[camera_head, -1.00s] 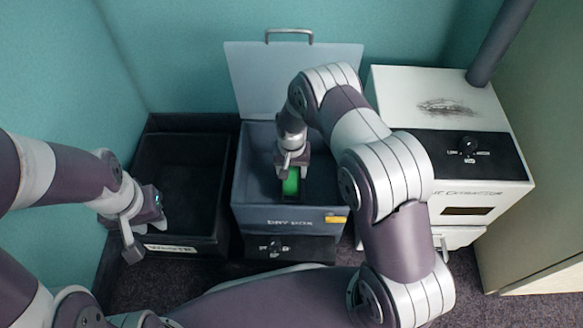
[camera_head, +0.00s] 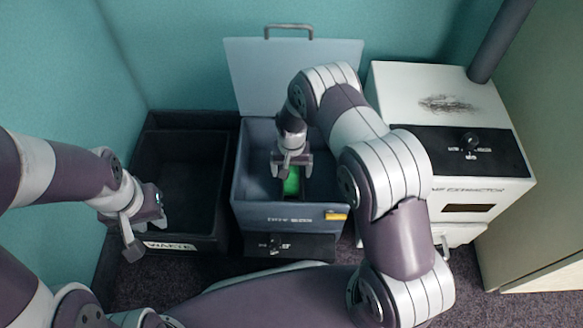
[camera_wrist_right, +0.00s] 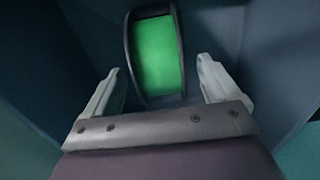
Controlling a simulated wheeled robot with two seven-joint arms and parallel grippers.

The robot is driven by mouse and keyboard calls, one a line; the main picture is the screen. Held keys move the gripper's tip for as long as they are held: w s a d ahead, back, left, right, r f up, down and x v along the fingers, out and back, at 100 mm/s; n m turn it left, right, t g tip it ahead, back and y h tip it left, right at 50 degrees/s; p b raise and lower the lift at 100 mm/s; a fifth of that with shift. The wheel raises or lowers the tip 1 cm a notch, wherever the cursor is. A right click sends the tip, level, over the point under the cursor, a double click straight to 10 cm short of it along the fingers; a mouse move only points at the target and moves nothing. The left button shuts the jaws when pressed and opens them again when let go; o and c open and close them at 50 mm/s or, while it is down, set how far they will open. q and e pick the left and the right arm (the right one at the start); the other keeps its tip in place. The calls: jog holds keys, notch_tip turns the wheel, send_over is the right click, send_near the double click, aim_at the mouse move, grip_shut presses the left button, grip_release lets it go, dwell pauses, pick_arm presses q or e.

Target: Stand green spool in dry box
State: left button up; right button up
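The green spool (camera_head: 291,183) is inside the dry box (camera_head: 290,213), a blue-grey box with its lid (camera_head: 290,72) raised. In the right wrist view the spool (camera_wrist_right: 156,55) shows a green band between dark flanges and stands on edge. My right gripper (camera_head: 291,172) reaches down into the box. In the right wrist view its fingers (camera_wrist_right: 163,85) are spread on either side of the spool, with visible gaps. The spool's underside is hidden. My left gripper (camera_head: 143,224) hangs over the left edge of the waste bin; its finger opening is unclear.
The black waste bin (camera_head: 222,205) stands left of the dry box. A white fume extractor (camera_head: 480,205) with a dark control panel and a pipe (camera_head: 500,40) stands to the right. Teal partition walls close off the back and left.

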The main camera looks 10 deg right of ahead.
notch_tip(320, 180, up, 13)
jog(key=p, duration=0.7)
jog(key=shift+f, duration=0.15)
